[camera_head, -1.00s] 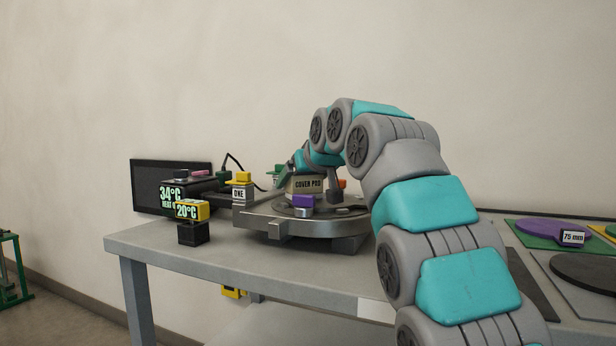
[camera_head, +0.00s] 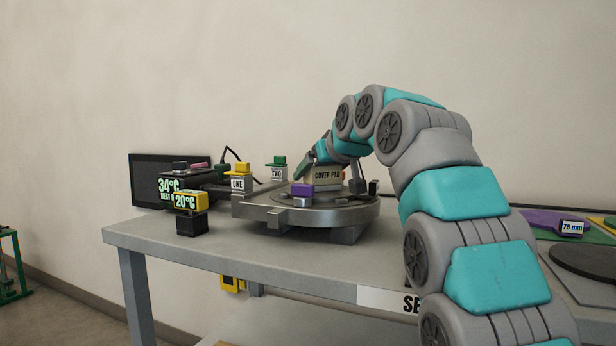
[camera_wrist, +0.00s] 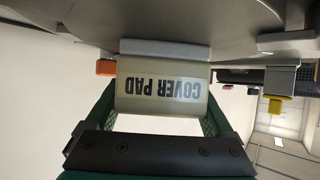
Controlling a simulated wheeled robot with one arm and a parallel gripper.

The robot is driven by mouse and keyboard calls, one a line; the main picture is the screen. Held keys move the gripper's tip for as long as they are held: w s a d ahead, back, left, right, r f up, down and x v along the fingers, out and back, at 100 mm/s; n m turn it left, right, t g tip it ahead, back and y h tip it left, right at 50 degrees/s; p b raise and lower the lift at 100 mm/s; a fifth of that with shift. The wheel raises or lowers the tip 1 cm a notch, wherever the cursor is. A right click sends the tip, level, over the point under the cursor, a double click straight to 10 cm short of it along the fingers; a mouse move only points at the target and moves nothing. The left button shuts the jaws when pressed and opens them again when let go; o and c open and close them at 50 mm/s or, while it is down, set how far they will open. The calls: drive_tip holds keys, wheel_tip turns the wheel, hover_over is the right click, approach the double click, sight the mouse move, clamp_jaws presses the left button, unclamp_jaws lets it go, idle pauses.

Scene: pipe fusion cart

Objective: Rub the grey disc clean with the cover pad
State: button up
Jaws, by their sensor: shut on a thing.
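The cover pad (camera_head: 326,175) is a tan block with its name printed on it. My gripper (camera_head: 324,158) is shut on it from above, and the arm reaches in from the right. In the wrist view the pad (camera_wrist: 162,88) sits between the green fingers, with its grey underside layer against or very close to a broad grey disc surface (camera_wrist: 150,22). In the head view the grey disc (camera_head: 345,208) lies on the round metal fixture on the cart. I cannot tell whether pad and disc touch. Part of the disc is hidden by the pad and a purple-topped block.
A purple-topped block (camera_head: 302,190) stands at the fixture's front. Blocks marked ONE (camera_head: 238,183) and TWO (camera_head: 279,172) stand left and behind. A 20°C block (camera_head: 191,202) and a dark display (camera_head: 145,180) are at the left. Coloured mats and a dark disc (camera_head: 590,262) lie at the right.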

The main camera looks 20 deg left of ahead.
sight(341, 169)
drive_tip(key=shift+d+f+b, duration=0.1)
drive_tip(key=shift+d+b, duration=0.6)
drive_tip(key=shift+d, duration=1.5)
drive_tip(key=shift+s, duration=0.1)
drive_tip(key=shift+a, duration=0.15)
drive_tip(key=shift+a+r+p, duration=0.2)
drive_tip(key=shift+a+p, duration=0.95)
drive_tip(key=shift+a, duration=0.75)
drive_tip(key=shift+w+a+p, duration=0.15)
drive_tip(key=shift+a+p, duration=0.35)
drive_tip(key=shift+a, duration=0.5)
drive_tip(key=shift+w+a+p, duration=0.1)
drive_tip(key=shift+a+p, duration=0.4)
drive_tip(key=shift+a, duration=0.45)
drive_tip(key=shift+a+f, duration=0.1)
drive_tip(key=shift+a, duration=0.1)
